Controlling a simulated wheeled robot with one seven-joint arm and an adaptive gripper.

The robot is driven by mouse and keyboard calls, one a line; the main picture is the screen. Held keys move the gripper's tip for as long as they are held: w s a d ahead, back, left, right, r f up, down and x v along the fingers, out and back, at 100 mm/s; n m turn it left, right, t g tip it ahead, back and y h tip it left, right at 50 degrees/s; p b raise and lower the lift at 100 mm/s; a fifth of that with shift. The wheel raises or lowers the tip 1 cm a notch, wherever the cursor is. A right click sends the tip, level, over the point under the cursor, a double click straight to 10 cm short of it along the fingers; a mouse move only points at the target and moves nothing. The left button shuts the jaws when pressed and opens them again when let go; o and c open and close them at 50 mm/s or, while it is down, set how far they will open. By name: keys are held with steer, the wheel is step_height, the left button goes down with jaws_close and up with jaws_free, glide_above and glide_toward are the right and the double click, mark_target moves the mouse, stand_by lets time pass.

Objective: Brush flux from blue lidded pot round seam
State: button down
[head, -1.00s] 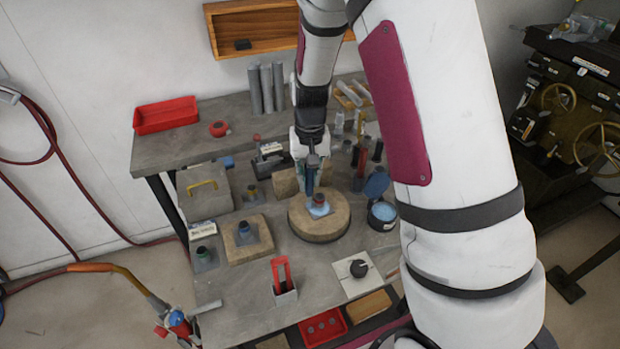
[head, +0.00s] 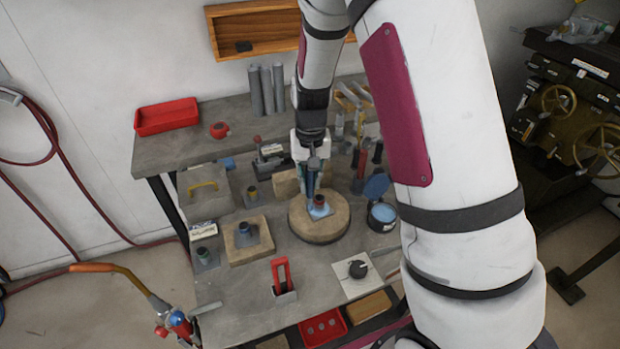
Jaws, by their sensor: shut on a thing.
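My gripper (head: 311,168) points down over the round tan block (head: 318,228) in the middle of the bench. It is shut on a thin upright tool, seemingly the brush (head: 311,186), whose lower end is close to the workpiece; I cannot tell whether it touches. The workpiece is a light-blue plate (head: 319,212) with a short red-topped stub (head: 319,200) standing on it. The seam is too small to make out. The blue pot (head: 382,218) stands right of the block, with blue inside and its round blue lid (head: 376,186) tilted open behind it.
Tools and cylinders crowd the back right.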

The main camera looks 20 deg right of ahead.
steer(key=shift+s+p, duration=0.25)
steer(key=shift+p, duration=0.05)
steer(key=shift+w+a+b, duration=0.1)
steer(key=shift+w+b, duration=0.45)
steer(key=shift+w, duration=0.4)
steer(key=shift+s, duration=0.1)
steer(key=shift+s+r+p, duration=0.1)
steer(key=shift+s+p, duration=0.5)
steer(key=shift+s, duration=0.25)
steer(key=shift+r+p, duration=0.95)
steer(key=shift+r, duration=2.55)
